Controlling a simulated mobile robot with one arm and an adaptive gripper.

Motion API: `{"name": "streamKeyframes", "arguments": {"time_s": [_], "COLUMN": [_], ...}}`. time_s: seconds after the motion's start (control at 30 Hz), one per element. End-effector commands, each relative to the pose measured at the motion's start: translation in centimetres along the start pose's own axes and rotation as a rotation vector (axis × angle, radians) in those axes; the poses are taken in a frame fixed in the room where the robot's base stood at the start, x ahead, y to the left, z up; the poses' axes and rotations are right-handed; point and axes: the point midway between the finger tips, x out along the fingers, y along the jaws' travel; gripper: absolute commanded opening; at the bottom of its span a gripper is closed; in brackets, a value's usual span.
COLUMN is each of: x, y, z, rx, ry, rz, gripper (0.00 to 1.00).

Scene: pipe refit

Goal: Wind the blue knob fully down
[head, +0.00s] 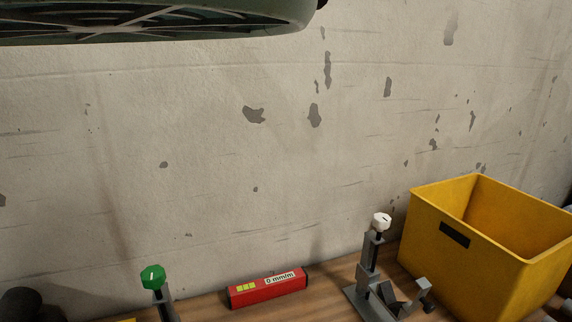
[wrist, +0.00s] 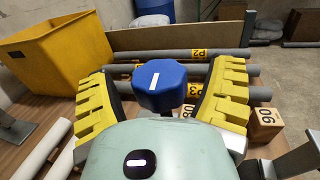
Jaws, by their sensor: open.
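The blue knob (wrist: 159,88), with a white stripe on its top, shows in the wrist view between the two yellow fingers of my gripper (wrist: 161,84). The gripper is open, with one finger on each side of the knob. The blue knob and my gripper are not in the head view.

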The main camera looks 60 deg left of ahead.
Motion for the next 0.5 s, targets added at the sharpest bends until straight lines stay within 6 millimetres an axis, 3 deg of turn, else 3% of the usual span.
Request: {"name": "streamKeyframes", "arguments": {"time_s": [0.5], "x": [0.29], "y": [0.35], "z": [-0.23], "rx": [0.004], "ry": [-0.003], "rz": [-0.271], "gripper": [0.82]}}
